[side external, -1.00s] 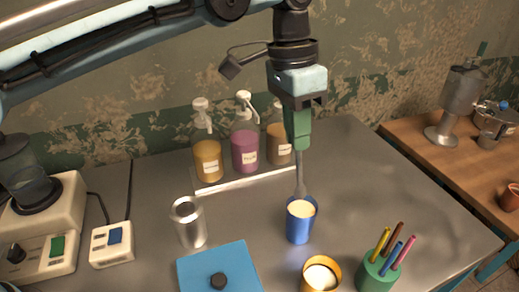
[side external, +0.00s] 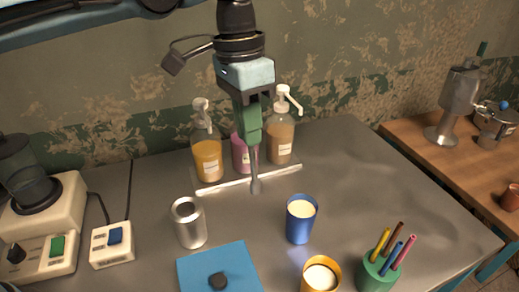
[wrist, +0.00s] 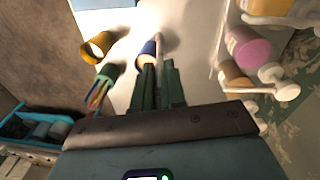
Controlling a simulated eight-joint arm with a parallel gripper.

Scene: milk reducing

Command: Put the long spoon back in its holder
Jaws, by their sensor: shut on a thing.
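My gripper (side external: 250,138) is shut on the long spoon (side external: 255,174), a thin grey metal spoon that hangs upright below the green fingers. Its lower end is in front of the bottle tray, left of and behind the blue cup (side external: 300,220) of pale liquid. An open metal cylinder (side external: 190,226), which looks like the holder, stands at the lower left of the spoon, apart from it. In the wrist view the spoon (wrist: 160,48) shows beyond the fingers (wrist: 158,88), beside the blue cup (wrist: 146,55).
Pump bottles (side external: 207,158) stand on a tray (side external: 222,186) close behind the spoon. A yellow cup (side external: 320,275), a green pencil cup (side external: 374,275) and a blue pad (side external: 235,258) are in front. A cream machine (side external: 50,215) stands at left. The counter's right side is clear.

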